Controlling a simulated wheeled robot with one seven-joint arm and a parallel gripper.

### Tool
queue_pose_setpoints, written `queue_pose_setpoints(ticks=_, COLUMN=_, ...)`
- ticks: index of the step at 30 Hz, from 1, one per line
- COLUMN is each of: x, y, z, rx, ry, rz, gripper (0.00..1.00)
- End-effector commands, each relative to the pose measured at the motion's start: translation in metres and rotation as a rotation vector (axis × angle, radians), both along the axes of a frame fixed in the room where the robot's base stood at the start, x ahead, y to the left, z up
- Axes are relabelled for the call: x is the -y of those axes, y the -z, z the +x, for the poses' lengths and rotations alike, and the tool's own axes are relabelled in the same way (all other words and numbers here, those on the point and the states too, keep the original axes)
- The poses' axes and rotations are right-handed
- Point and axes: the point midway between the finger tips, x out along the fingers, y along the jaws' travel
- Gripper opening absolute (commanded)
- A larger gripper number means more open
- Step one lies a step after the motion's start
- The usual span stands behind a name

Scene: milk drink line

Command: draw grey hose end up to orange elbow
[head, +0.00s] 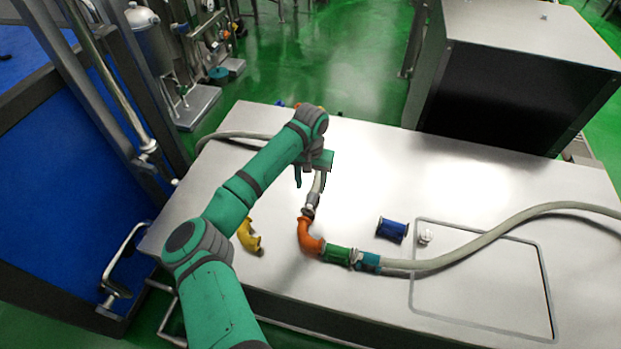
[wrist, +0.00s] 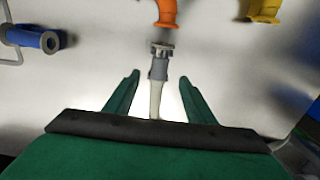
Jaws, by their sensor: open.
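The orange elbow (head: 309,238) lies on the metal table top, and its near mouth shows at the top of the wrist view (wrist: 166,12). The grey hose end (head: 310,202) points at that mouth. In the wrist view the hose end (wrist: 158,66) is roughly in line with the elbow, with a small gap between them. My gripper (head: 311,182) is open above the hose just behind its end. In the wrist view its fingers (wrist: 160,77) stand apart on either side of the hose, neither visibly touching it.
A green coupling (head: 336,254) joins the elbow's other end to a teal fitting (head: 369,262) and a pale hose (head: 500,229) running right. A yellow elbow (head: 248,237) lies left, a blue spool (head: 392,230) and small white part (head: 425,237) right. A dark box (head: 500,95) stands behind.

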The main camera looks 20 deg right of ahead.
Motion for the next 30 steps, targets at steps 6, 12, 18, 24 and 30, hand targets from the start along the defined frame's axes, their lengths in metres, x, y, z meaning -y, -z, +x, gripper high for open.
queue_pose_setpoints(ticks=6, x=-0.001, y=0.038, z=-0.001, rx=-0.002, ry=-0.001, rz=0.003, gripper=0.50)
queue_pose_setpoints(ticks=12, x=-0.001, y=0.066, z=0.000, rx=-0.001, ry=0.000, rz=0.002, gripper=0.50)
queue_pose_setpoints(ticks=18, x=0.000, y=0.082, z=0.000, rx=-0.001, ry=0.000, rz=0.001, gripper=0.50)
queue_pose_setpoints(ticks=24, x=0.000, y=0.085, z=0.000, rx=0.000, ry=0.000, rz=0.000, gripper=0.50)
queue_pose_setpoints(ticks=30, x=0.000, y=0.085, z=0.000, rx=0.000, ry=0.000, rz=0.000, gripper=0.45)
